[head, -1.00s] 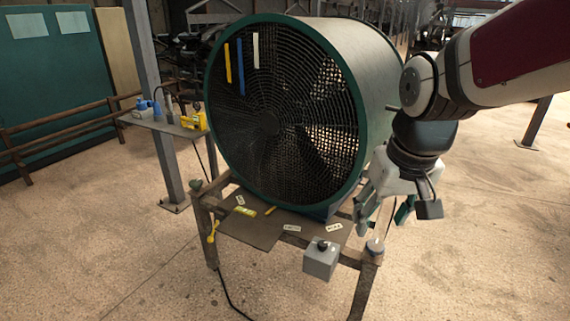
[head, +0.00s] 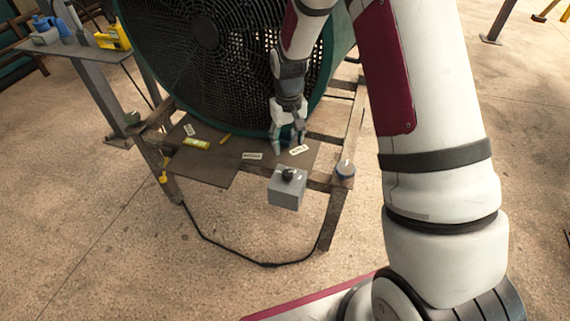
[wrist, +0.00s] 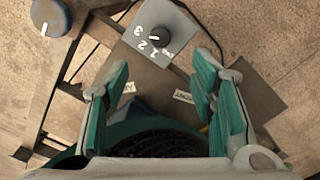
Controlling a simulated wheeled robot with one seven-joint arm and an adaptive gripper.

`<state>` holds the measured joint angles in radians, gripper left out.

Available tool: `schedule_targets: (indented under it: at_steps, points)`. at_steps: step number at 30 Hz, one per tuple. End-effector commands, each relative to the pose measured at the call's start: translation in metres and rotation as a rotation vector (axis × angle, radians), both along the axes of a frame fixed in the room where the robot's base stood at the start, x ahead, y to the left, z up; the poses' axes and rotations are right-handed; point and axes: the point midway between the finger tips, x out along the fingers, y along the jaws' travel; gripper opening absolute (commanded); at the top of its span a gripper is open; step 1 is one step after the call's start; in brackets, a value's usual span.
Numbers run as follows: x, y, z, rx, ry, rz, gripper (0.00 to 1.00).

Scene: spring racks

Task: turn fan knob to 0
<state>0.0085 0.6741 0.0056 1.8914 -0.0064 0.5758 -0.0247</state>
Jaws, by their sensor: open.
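The black fan knob (head: 288,174) sits on top of a grey control box (head: 287,191) at the front edge of the fan's stand. In the wrist view, the knob (wrist: 158,36) shows white numerals 1, 2 and 3 beside it on the box. I cannot tell for sure which mark it points at. My gripper (head: 289,148) is open and empty, pointing down just behind the box, above the stand. In the wrist view, the spread fingertips of my gripper (wrist: 160,75) lie on either side below the box, apart from the knob.
The large green-rimmed fan (head: 205,75) stands close behind my gripper. Small labels lie on the stand's board (head: 210,173). A side table (head: 78,50) stands left. Floor in front is clear, with a cable.

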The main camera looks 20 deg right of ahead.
Motion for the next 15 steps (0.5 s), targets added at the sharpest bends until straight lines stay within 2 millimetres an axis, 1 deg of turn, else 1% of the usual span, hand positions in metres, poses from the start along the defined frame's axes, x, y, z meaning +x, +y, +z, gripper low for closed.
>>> schedule_targets:
  at_steps: [5,15]
  points:
    - [-0.001,0.000,-0.019,0.000,0.004,0.000,0.51]
    - [-0.002,0.000,-0.085,0.000,0.005,0.000,0.51]
